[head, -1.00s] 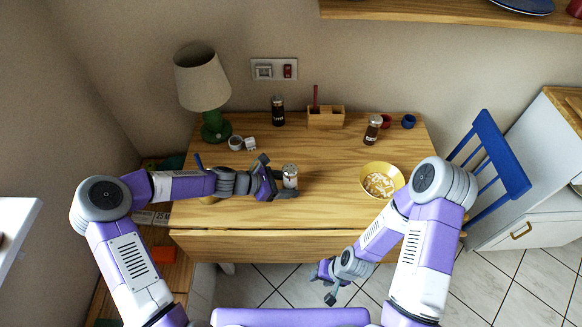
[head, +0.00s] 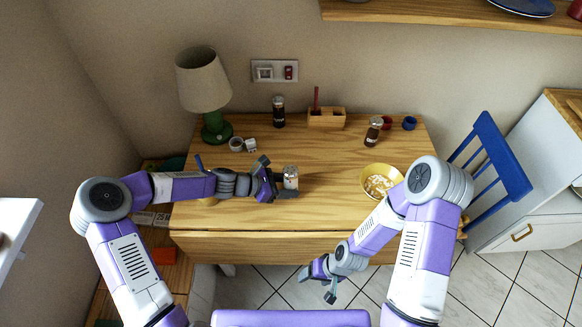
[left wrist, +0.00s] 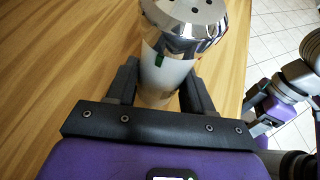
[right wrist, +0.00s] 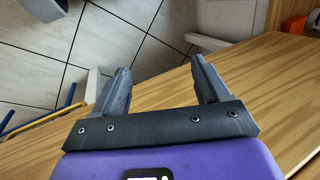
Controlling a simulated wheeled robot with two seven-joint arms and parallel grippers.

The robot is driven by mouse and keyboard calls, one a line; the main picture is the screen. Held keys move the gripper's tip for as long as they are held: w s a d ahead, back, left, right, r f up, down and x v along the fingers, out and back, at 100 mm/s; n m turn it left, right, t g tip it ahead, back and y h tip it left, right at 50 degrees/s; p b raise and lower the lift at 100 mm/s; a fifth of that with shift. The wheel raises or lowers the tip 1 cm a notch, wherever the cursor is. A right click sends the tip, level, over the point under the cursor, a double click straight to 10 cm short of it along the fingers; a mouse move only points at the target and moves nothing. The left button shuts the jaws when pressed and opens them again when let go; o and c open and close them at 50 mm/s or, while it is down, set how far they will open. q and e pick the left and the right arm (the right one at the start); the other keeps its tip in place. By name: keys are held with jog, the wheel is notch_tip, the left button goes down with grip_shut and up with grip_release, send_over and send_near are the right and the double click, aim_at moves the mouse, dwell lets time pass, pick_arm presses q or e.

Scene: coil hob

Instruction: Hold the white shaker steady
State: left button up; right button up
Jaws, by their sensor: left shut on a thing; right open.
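The white shaker (head: 290,177) has a shiny metal lid with holes and stands upright near the middle of the wooden table. In the left wrist view the shaker (left wrist: 165,75) sits between the two dark fingers. My left gripper (head: 284,184) is shut on the shaker's body from the left, below the lid; its base is partly hidden. My right gripper (head: 318,283) is open and empty, low in front of the table's front edge. In the right wrist view the right gripper (right wrist: 158,85) has its fingers apart with nothing between them.
A yellow bowl (head: 367,191) with pale contents stands right of the shaker. A dark-bodied shaker (head: 373,132), a black shaker (head: 278,113), a wooden box (head: 326,118), a green lamp (head: 215,127) and small cups line the back. A blue chair (head: 500,160) is at right.

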jog(key=a+r+n+g, duration=0.4)
jog(key=a+r+n, duration=0.4)
jog(key=n, duration=0.4)
notch_tip(320, 180, up, 29)
jog(key=n+t+h, duration=0.4)
jog(key=n+h, duration=0.1)
jog(key=n, duration=0.9)
send_over(291, 170)
notch_tip(291, 170, down, 11)
jog(key=c, duration=1.1)
